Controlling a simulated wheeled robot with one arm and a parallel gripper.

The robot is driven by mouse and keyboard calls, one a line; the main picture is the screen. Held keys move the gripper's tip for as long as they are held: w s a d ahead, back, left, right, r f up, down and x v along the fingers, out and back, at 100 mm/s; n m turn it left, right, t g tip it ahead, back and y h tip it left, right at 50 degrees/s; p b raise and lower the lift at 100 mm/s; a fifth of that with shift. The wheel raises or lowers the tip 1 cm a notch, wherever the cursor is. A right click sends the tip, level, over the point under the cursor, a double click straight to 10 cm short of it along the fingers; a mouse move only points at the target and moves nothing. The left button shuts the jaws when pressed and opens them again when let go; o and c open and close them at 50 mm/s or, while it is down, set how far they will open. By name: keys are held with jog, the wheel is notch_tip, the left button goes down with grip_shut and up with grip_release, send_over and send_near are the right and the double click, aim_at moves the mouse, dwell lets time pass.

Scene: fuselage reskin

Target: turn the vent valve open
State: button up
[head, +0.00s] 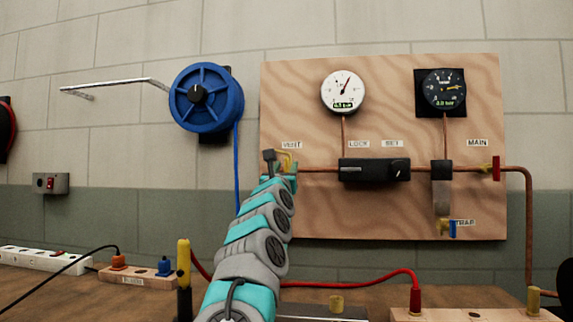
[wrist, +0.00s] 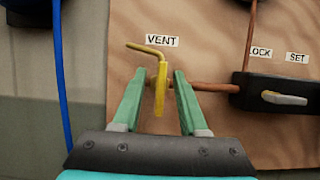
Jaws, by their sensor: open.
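The vent valve has a yellow lever handle (wrist: 161,88) at the left end of the copper pipe, under the VENT label (wrist: 162,40). In the wrist view the handle hangs downward, crosswise to the pipe, and a bent brass spout (wrist: 147,48) points left above it. My gripper (wrist: 163,78) is open, with one green finger on each side of the handle. I see gaps between the fingers and the handle; the depth is hard to judge. In the head view my arm hides much of the valve, and my gripper (head: 279,168) is at the VENT label.
The plywood panel (head: 320,215) carries a white gauge (head: 343,92), a black gauge (head: 443,92), a black regulator block (head: 374,170) and a red MAIN handle (head: 496,168). A blue hose reel (head: 206,97) hangs to the left. Cables and sockets lie on the bench below.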

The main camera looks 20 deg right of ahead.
jog(key=shift+w+d, duration=0.25)
grip_shut()
dwell(0.4)
